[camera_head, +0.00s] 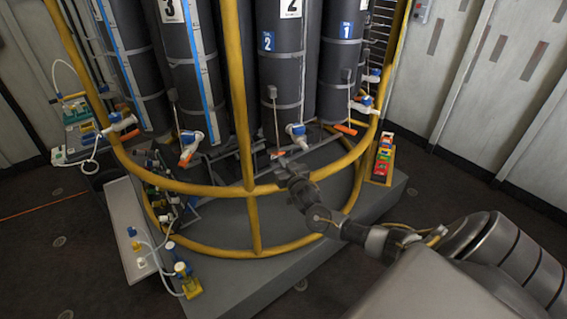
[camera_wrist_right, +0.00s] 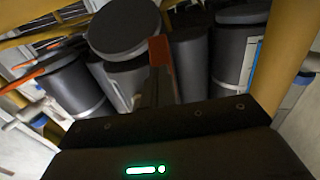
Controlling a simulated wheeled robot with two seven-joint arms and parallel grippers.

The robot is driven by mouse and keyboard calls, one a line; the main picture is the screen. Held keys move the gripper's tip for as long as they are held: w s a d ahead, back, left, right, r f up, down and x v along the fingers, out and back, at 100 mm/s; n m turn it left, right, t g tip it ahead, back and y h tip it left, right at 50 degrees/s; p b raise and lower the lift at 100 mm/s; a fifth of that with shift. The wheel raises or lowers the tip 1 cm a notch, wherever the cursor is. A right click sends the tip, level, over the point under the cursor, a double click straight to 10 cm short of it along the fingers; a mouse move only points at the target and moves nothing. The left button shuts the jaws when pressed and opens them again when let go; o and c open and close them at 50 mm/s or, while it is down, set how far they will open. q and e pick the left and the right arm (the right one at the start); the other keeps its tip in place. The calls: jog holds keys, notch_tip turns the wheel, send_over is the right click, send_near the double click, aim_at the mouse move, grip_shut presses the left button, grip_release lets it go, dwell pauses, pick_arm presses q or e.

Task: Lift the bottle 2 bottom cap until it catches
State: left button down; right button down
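Bottle 2 (camera_head: 285,60) is a dark upright cylinder with a blue "2" label, in the middle of the rack in the head view. A blue and white valve (camera_head: 298,136) sits at its lower end. My right gripper (camera_head: 283,166) is just below and left of that valve, apart from it. In the right wrist view, a dark round cap (camera_wrist_right: 124,28) fills the upper left, beyond my red-tipped finger (camera_wrist_right: 159,52). It looks like a bottle's bottom cap; I cannot tell surely whose. Whether the finger touches it is unclear. The finger opening is not clear. My left gripper is out of view.
Yellow rails (camera_head: 247,100) ring the rack, close beside my right gripper. Other bottles (camera_head: 190,70) stand on both sides. A yellow holder with coloured parts (camera_head: 383,158) is on the right of the grey platform (camera_head: 262,285). Small fittings (camera_head: 182,272) stand at the front left.

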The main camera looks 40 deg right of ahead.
jog(key=shift+w+f+b, duration=0.15)
jog(key=shift+f+b, duration=0.55)
jog(key=shift+f, duration=0.4)
jog(key=shift+s+f, duration=0.2)
jog(key=shift+f, duration=0.2)
jog(key=shift+s+a+p, duration=0.2)
jog(key=shift+s+p, duration=0.1)
jog(key=shift+s, duration=0.15)
jog(key=p+v, duration=0.5)
jog(key=v, duration=0.4)
